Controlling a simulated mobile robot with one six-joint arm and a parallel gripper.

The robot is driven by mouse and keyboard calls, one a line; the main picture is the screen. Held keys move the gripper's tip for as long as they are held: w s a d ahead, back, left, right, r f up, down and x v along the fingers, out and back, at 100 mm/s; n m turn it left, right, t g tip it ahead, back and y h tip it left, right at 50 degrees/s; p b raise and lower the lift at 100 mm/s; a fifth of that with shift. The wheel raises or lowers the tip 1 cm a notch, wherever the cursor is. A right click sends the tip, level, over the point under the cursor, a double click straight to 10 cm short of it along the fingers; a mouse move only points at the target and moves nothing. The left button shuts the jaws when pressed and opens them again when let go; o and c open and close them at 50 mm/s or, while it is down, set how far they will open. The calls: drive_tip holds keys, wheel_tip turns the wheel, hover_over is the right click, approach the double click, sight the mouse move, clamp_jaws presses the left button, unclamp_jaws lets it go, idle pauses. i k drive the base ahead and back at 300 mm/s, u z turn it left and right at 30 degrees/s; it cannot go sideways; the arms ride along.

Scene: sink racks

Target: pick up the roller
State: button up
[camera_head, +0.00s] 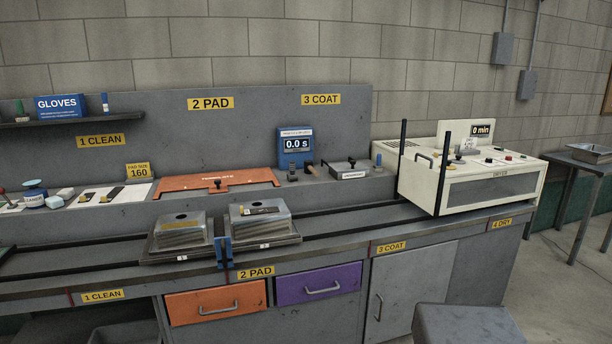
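A small tool with a brown part and a dark part (312,169) lies on the raised back shelf of the bench, below the blue timer box. It may be the roller, but it is too small to be sure. A short dark upright object (292,172) stands just left of it. My gripper is not in view.
A blue timer (296,145) reads 0.0 s. Two metal blocks (181,230) (259,216) stand on the front rails. A cream oven (473,175) stands at right.

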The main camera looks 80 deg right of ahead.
sight(293, 176)
drive_tip(key=u, duration=0.25)
drive_tip(key=k, duration=0.35)
drive_tip(key=z, duration=2.35)
drive_tip(key=i, duration=0.45)
drive_tip(key=k, duration=0.35)
drive_tip(key=z, duration=0.05)
